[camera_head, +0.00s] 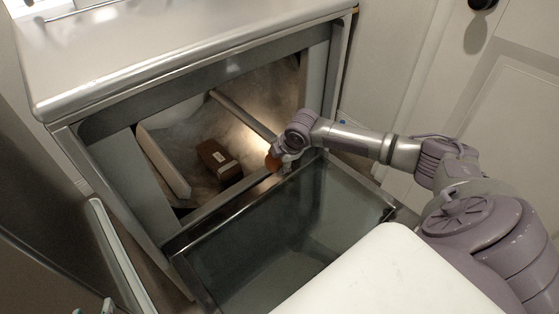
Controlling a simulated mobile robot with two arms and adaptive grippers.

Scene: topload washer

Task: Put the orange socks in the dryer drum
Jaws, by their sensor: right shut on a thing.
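The dryer stands in front of me with its front door (290,240) folded down, so the lit drum (228,125) shows. My right gripper (281,160) is at the lower right edge of the opening, just above the door's inner edge. The fingers themselves are small and partly hidden by the wrist.
A brown block with a small white label (216,158) lies inside the drum, left of my right gripper. A pale fin (163,162) and a bar cross the drum. The metal frame (340,70) bounds the opening. A white door (500,100) stands at right.

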